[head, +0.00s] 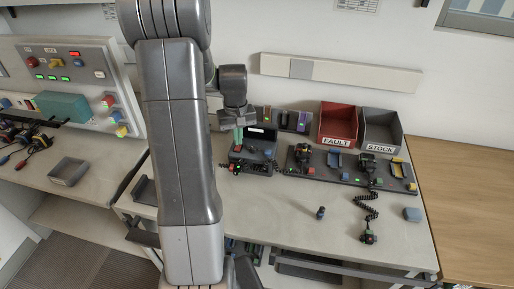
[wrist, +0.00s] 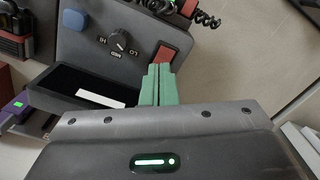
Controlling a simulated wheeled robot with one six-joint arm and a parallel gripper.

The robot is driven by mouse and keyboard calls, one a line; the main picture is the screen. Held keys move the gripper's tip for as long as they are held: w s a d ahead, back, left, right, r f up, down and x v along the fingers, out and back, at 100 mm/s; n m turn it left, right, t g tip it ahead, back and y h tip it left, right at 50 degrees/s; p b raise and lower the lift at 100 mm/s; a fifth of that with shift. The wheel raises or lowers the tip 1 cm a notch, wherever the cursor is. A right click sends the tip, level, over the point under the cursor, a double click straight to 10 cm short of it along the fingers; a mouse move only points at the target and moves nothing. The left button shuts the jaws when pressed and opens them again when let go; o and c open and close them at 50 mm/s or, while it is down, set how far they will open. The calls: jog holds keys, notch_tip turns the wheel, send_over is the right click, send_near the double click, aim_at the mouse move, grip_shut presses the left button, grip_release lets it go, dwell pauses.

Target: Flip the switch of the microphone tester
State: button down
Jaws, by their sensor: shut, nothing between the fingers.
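The microphone tester (head: 262,158) is a dark grey box at the back of the bench, left of the middle. In the wrist view its panel (wrist: 90,38) shows a red rocker switch (wrist: 168,53), a black knob (wrist: 118,41) marked LO, MED and HI, a blue button (wrist: 75,19) and a dark display (wrist: 75,90) with a white bar. My gripper (head: 239,142) has green fingers, shut and empty, over the tester. In the wrist view the fingertips (wrist: 160,68) overlap the near end of the red switch and partly hide it. I cannot tell whether they touch it.
A red FAULT bin (head: 338,140) and a grey STOCK bin (head: 381,146) stand to the right. Radios on a dark charging rack (head: 330,178) and a coiled-cord microphone (head: 369,237) lie nearby. A small dark knob-like part (head: 320,212) stands on the clear front bench.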

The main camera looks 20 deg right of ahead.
jog(key=shift+f, duration=0.45)
jog(key=shift+r, duration=0.15)
jog(key=shift+r+p, duration=2.4)
jog(key=shift+r, duration=1.05)
jog(key=shift+f, duration=0.15)
notch_tip(320, 180, down, 7)
jog(key=b, duration=0.5)
